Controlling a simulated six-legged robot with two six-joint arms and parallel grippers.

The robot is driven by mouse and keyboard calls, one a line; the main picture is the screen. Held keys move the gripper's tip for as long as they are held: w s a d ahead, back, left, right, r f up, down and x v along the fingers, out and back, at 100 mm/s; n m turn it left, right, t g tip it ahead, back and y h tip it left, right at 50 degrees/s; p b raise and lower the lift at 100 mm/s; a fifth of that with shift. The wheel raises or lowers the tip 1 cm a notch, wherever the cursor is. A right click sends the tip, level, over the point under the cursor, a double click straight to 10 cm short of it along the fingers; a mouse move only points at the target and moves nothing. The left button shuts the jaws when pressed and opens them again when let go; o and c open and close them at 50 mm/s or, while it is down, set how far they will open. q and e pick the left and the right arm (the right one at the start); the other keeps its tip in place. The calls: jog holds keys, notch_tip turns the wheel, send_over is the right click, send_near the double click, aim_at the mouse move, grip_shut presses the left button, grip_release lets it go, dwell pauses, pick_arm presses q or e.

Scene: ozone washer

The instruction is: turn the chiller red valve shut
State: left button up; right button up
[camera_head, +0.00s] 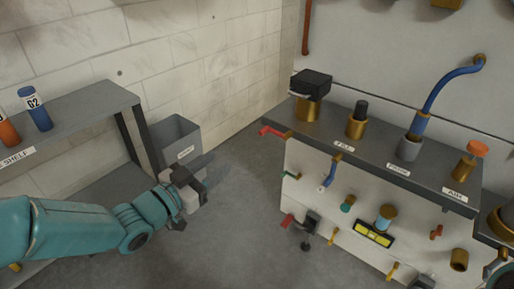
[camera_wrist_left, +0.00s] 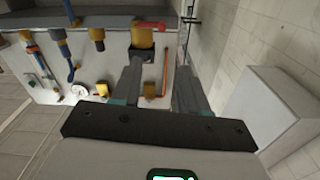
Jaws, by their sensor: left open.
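A red lever handle (camera_head: 272,131) sticks out from the left end of the bench in the head view. A second red handle (camera_head: 287,221) sits low on the bench front beside a dark fitting. I cannot tell which one is the chiller valve. My left gripper (camera_head: 202,180) is open and empty, over the floor left of the bench and apart from both handles. In the left wrist view its two fingers (camera_wrist_left: 160,68) stand apart, with a red part (camera_wrist_left: 149,26) on the bench beyond them. My right gripper is not in view.
The bench top (camera_head: 385,148) carries brass fittings, a black-topped block (camera_head: 310,85) and a blue hose (camera_head: 435,95). A grey bin (camera_head: 170,132) stands by the wall. A shelf (camera_head: 85,112) with bottles is at left. Floor (camera_head: 240,215) between shelf and bench is clear.

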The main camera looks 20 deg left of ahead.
pick_arm(q)
jog(key=b, duration=0.2)
send_near(260, 134)
jog(key=x, duration=0.9)
jog(key=shift+d, duration=0.1)
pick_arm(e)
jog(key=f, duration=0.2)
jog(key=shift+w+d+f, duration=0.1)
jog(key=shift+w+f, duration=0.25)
pick_arm(q)
grip_shut()
